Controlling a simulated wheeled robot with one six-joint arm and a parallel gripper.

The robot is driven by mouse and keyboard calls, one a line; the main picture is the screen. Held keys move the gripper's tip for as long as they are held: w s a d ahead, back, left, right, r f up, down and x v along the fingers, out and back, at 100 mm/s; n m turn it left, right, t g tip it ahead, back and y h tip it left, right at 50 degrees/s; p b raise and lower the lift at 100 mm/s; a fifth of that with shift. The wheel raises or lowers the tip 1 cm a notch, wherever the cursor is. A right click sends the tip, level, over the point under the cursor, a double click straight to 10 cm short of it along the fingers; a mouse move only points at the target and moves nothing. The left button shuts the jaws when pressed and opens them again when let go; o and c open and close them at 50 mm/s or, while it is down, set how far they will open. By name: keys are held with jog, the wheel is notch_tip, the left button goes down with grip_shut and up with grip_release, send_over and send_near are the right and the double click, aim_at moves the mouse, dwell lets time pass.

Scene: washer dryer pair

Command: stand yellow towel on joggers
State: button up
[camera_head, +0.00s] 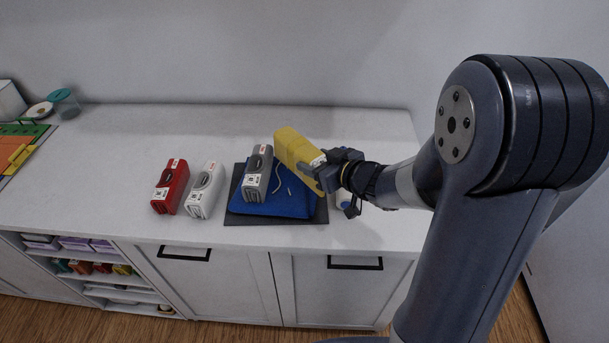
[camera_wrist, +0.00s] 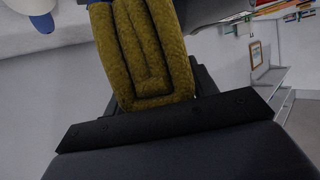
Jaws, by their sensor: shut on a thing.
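My gripper (camera_head: 331,172) is shut on the yellow towel (camera_head: 294,151), a folded block with a white label. It holds the towel tilted over the right part of the joggers; I cannot tell whether they touch. The rolled, layered end of the towel (camera_wrist: 144,55) fills the middle of the wrist view. The joggers (camera_head: 280,204) are a folded blue garment with a pale drawstring, lying on a dark grey mat (camera_head: 245,220). A grey labelled item (camera_head: 257,172) stands on their left part, just left of the towel. The towel and gripper hide part of the joggers' right side.
A red labelled item (camera_head: 170,187) and a white one (camera_head: 205,190) stand left of the mat. A white and blue object (camera_head: 343,200) stands partly hidden below my gripper. The counter (camera_head: 120,150) is clear behind these items.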

notch_tip(320, 180, down, 5)
jog(key=o, duration=1.2)
jog(key=v, duration=1.2)
jog(key=shift+a, duration=0.1)
jog(key=x, duration=1.1)
jog(key=shift+w+a+f, duration=0.15)
notch_tip(320, 180, up, 3)
jog(key=shift+w+a+f, duration=0.1)
jog(key=shift+w+f, duration=0.05)
jog(key=shift+f, duration=0.1)
jog(key=shift+r, duration=0.4)
